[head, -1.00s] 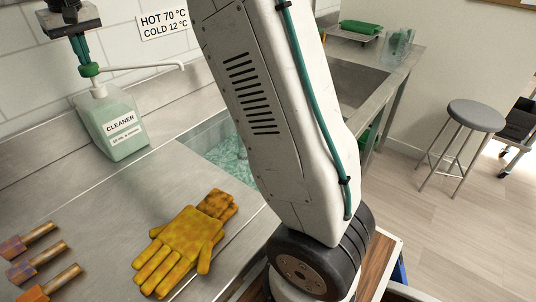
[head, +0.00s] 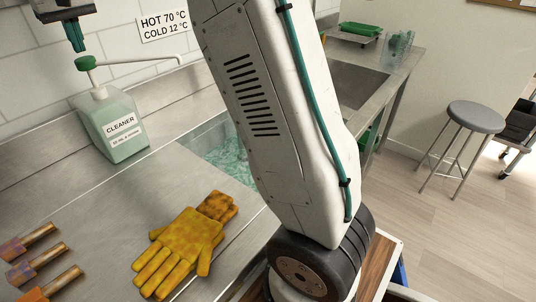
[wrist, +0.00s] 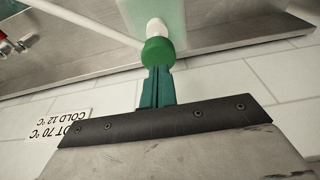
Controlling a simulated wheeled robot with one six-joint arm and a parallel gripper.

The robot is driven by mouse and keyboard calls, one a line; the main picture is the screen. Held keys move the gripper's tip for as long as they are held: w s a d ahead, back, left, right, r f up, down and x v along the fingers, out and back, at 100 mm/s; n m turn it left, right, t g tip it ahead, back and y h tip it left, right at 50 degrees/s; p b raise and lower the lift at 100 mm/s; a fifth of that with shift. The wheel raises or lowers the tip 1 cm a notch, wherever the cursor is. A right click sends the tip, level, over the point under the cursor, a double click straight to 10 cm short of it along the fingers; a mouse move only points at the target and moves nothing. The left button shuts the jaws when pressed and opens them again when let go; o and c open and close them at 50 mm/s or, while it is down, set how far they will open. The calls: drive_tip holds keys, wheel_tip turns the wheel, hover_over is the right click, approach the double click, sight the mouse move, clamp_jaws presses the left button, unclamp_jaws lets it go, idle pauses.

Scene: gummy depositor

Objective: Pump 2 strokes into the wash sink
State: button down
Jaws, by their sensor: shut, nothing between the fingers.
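The cleaner bottle (head: 112,127) is translucent pale green and stands upright on the steel counter, left of the wash sink (head: 188,147), which holds greenish, rippled water. Its green pump cap (head: 86,62) sits on a white stem, and a long white spout (head: 140,60) reaches right toward the sink. In the wrist view the fingers (wrist: 157,75) point at the cap (wrist: 158,51); contact cannot be told there. My arm hides the sink's right part.
Yellow stained gloves (head: 185,245) lie on the counter before the sink. Several copper-coloured tubes (head: 38,262) lie at the lower left. A temperature sign (head: 164,25) is on the tiled wall. A second basin (head: 358,85) and a grey stool (head: 476,117) are to the right.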

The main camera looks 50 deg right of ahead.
drive_tip(key=shift+r, duration=0.1)
wheel_tip(320, 180, up, 6)
drive_tip(key=shift+f, duration=0.1)
idle(0.6)
idle(0.4)
drive_tip(key=shift+g, duration=0.4)
drive_tip(key=f, duration=0.1)
drive_tip(key=s+f, duration=0.1)
drive_tip(key=f, duration=0.1)
drive_tip(key=s+f, duration=0.1)
drive_tip(key=shift+f, duration=0.3)
drive_tip(key=s+d+f, duration=0.1)
drive_tip(key=s+f, duration=0.3)
drive_tip(key=s, duration=1)
drive_tip(key=s+d+f, duration=0.1)
drive_tip(key=s+f, duration=0.4)
drive_tip(key=s, duration=1)
drive_tip(key=s+d+f, duration=0.1)
drive_tip(key=s+f, duration=0.3)
drive_tip(key=s, duration=1)
drive_tip(key=shift+s+f, duration=0.25)
drive_tip(key=shift+s, duration=0.15)
